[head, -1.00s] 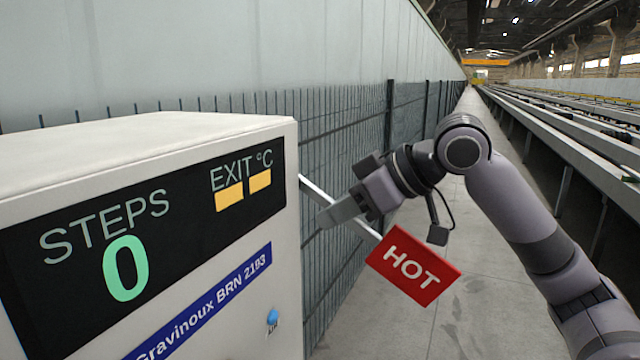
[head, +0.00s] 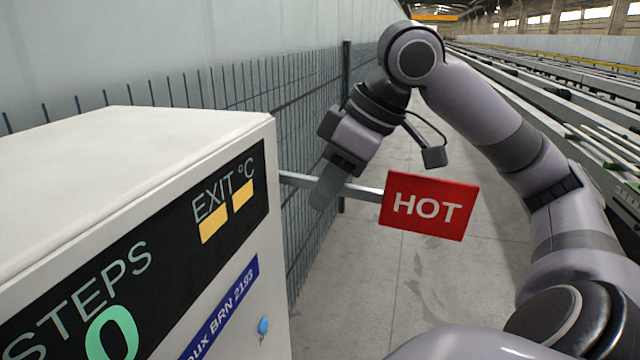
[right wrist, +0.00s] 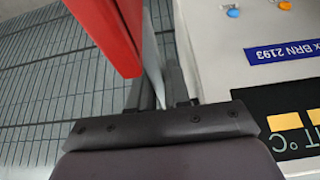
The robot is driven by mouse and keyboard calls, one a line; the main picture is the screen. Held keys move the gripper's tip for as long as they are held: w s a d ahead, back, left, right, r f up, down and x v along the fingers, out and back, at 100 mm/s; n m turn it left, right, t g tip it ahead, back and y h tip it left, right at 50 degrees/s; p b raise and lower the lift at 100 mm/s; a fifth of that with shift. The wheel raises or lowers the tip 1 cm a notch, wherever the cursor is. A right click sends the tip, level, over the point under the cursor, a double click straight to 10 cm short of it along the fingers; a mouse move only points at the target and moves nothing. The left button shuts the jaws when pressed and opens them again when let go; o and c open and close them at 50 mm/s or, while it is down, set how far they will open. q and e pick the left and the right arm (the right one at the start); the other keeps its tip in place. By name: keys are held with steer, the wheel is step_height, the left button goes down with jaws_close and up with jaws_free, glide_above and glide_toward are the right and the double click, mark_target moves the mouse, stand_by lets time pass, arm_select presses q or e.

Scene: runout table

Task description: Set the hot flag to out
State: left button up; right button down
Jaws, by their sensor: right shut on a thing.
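The hot flag is a red plate (head: 430,225) with white HOT lettering, on a pale metal bar (head: 364,191) that sticks out from the side of the white cabinet (head: 190,125). The bar runs out to the right, nearly level with a slight downward slope. My right gripper (head: 326,186) is shut on the bar between cabinet and plate; its fingers hide a short piece of it. In the right wrist view the red plate (right wrist: 112,30) and the bar (right wrist: 151,50) show close to the fingers (right wrist: 158,92). My left gripper is not in view.
The cabinet's dark display (head: 150,265) reads STEPS 0 and EXIT °C. Below it are a blue label (head: 222,308) and a blue knob (head: 263,326). A grey mesh fence (head: 300,110) runs behind. The floor right of the flag is clear, with long runout rails (head: 580,110) beyond.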

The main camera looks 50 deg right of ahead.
mark_target(350, 186)
steer(key=shift+r, duration=0.15)
steer(key=shift+g, duration=0.3)
stand_by(0.5)
steer(key=c, duration=1.2)
jaws_free()
steer(key=shift+o, duration=0.2)
steer(key=shift+p+v, duration=0.55)
steer(key=shift+v, duration=3.05)
steer(key=shift+a, duration=0.1)
